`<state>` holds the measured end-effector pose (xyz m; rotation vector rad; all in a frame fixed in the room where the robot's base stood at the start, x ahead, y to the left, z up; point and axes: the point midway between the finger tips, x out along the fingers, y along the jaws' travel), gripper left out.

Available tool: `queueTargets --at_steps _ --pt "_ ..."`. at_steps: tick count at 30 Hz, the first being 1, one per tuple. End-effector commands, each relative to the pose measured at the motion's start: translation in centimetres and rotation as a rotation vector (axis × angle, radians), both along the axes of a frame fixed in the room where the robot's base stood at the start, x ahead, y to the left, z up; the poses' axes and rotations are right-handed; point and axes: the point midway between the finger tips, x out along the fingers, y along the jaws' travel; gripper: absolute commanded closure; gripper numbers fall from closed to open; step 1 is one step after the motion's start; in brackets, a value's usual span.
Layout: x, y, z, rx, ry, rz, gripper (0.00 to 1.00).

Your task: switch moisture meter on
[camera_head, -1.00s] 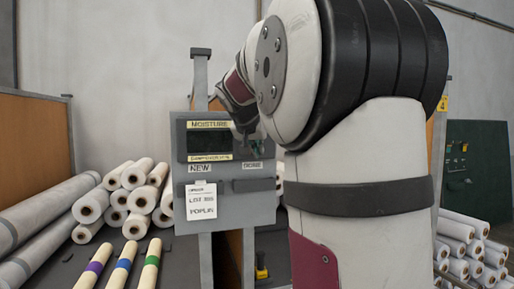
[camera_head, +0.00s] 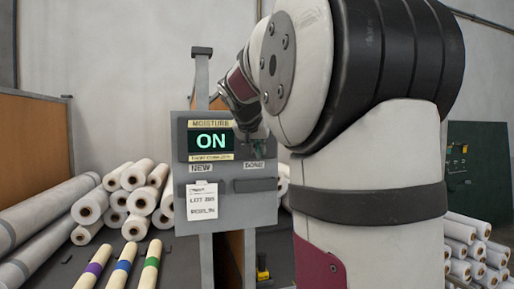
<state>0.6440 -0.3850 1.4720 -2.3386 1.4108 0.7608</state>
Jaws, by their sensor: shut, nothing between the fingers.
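The moisture meter (camera_head: 211,140) is a screen labelled MOISTURE, set in the upper part of a grey panel on a post. Its screen is lit and reads ON in green letters. My gripper (camera_head: 257,146) is at the right side of the meter, close to the panel face. It is shut with nothing seen in it. It covers the area right of the screen, so any switch there is hidden, and I cannot tell whether the fingers touch the panel.
Below the screen are holders labelled NEW and DONE; a lot card (camera_head: 202,201) hangs under NEW. White fabric rolls (camera_head: 140,188) lie stacked at left, with colour-banded rolls (camera_head: 122,266) in front. More rolls (camera_head: 476,245) and a dark green panel (camera_head: 478,165) stand at right.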

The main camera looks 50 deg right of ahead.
Motion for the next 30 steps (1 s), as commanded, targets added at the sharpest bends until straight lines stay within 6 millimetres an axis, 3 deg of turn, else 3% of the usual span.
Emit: queueTargets --at_steps 21,30 --pt "-4.6 2.8 0.0 -0.001 -0.001 0.001 1.0" --pt "-5.1 3.1 0.0 0.0 0.001 0.001 1.0"
